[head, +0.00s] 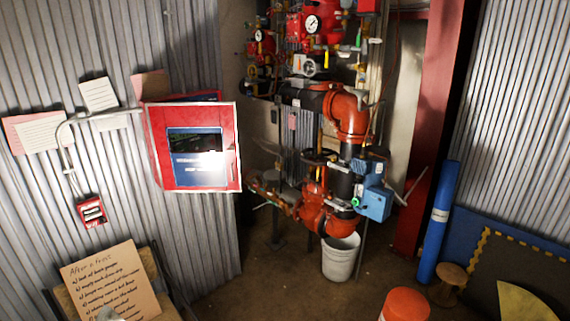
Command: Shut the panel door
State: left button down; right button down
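A red cabinet (183,97) is mounted on the corrugated wall at the left of the head view. Its panel door (232,125) has a red face, a pale edge and a blue and dark centre with white lettering. The door's right edge stands out past the box behind it, so it looks slightly ajar; the exact gap is hard to tell. A small latch or handle shows near the door's right edge. Neither of my grippers is in view, and nothing touches the door.
Red valves and pipes (345,112) stand right of the cabinet, with a white bucket (340,258) below. A sign board (112,283) leans at the lower left. A blue roll (438,222), a stool (453,275) and an orange-topped container (405,303) stand at the right.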

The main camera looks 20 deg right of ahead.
aim_at(183, 172)
jog(key=z, duration=0.25)
jog(key=i, duration=0.75)
jog(key=u, duration=0.45)
jog(key=i, duration=0.65)
jog(key=u, duration=0.5)
